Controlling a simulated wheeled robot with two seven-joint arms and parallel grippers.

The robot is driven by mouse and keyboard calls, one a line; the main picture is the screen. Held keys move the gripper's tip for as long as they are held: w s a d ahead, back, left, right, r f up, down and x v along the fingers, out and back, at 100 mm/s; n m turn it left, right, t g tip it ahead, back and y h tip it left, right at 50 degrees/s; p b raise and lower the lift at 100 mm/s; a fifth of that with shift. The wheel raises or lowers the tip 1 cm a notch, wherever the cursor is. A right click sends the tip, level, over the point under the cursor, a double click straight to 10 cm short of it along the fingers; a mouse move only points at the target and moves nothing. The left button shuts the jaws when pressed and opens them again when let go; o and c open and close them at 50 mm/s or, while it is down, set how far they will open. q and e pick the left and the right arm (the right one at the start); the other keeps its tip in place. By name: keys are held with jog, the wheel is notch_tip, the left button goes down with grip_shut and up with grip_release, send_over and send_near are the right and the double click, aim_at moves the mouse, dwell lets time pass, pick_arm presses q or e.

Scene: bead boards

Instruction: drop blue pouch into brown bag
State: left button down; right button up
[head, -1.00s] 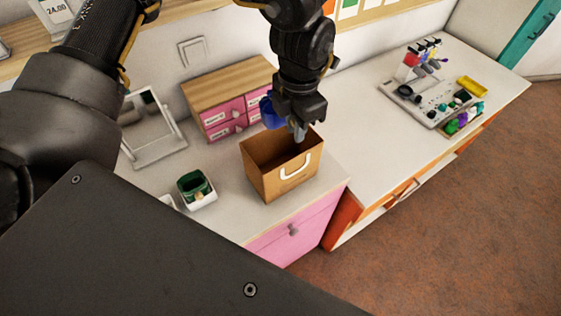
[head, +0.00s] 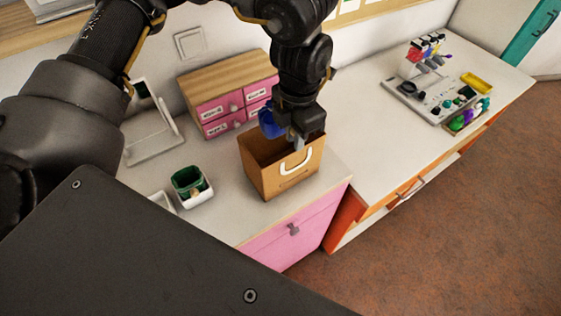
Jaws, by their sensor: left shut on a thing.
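The brown bag (head: 262,180) stands upright and open on the white counter, with a white handle on its front. My left gripper (head: 297,141) points down at the bag's mouth, its fingertips at about rim height over the opening. It is shut on the blue pouch (head: 268,124), which shows at the left of the gripper over the back left part of the opening. Part of the pouch is hidden behind the gripper. I cannot tell whether the pouch's lower part is below the rim. My right gripper is not in view.
A small chest with pink drawers (head: 212,108) stands close behind the bag. A white pot with green inside (head: 196,199) and a mirror stand (head: 152,145) are to the left. A bead board (head: 430,102) lies on the right counter, which is otherwise mostly clear.

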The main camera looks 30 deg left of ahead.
pick_arm(q)
jog(key=c, duration=1.4)
grip_release()
jog(key=shift+o, duration=0.6)
jog(key=shift+r, duration=0.3)
notch_tip(320, 180, up, 10)
jog(key=shift+f+b, duration=0.1)
jog(key=shift+b, duration=1.05)
